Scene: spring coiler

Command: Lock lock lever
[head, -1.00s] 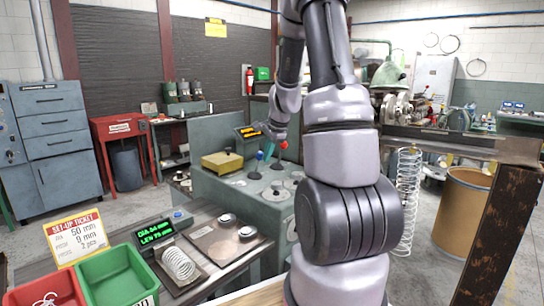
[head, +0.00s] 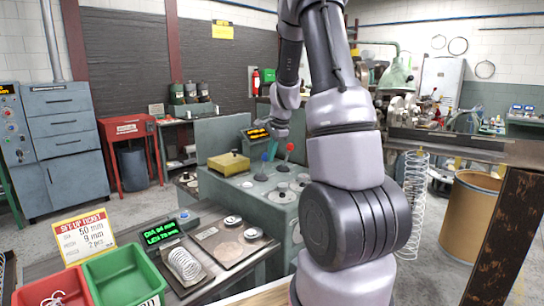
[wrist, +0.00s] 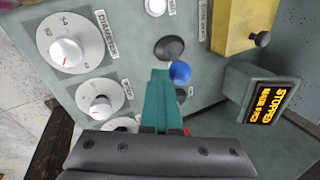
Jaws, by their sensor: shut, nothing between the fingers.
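A lever with a blue ball knob (wrist: 180,72) stands on a dark round base on the grey-green machine top (wrist: 130,60). A second lever has a red knob (head: 291,147); only a sliver of red shows past my gripper in the wrist view. I cannot tell from a label which one is the lock lever. My gripper (wrist: 160,76) has teal fingers, pressed together and empty. Its tips are just beside the blue knob, on its left in the wrist view; I cannot tell whether they touch. In the head view my gripper (head: 271,150) hangs over the levers and partly hides the blue one.
Diameter dial (wrist: 66,52) and a smaller dial (wrist: 100,104) lie left of the levers. A yellow box (wrist: 243,25) and a display reading STOPPED (wrist: 270,104) stand to the right. A green bin (head: 122,276) and a coil spring (head: 184,265) are in front.

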